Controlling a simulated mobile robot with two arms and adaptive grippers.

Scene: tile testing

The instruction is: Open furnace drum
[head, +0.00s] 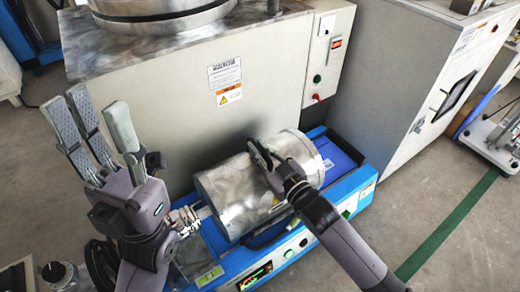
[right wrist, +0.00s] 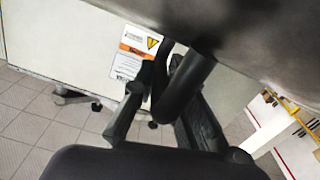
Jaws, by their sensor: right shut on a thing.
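The furnace drum (head: 228,192) is a shiny metal cylinder lying on its side on a blue machine base (head: 345,195) in the head view. My right gripper (head: 263,157) is at the drum's upper side, near its right end. In the right wrist view a dark round handle (right wrist: 186,88) sits between the fingers of my right gripper (right wrist: 160,105), which is shut on it. The handle is mostly hidden in the head view. My left gripper (head: 98,106) is raised at the left, its fingers spread and empty, apart from the drum.
A large grey cabinet (head: 175,100) with a round metal top stands behind the drum. A control box (head: 328,50) is on its right side. A white machine (head: 400,75) stands further right. The base's front has buttons and a small display (head: 254,276).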

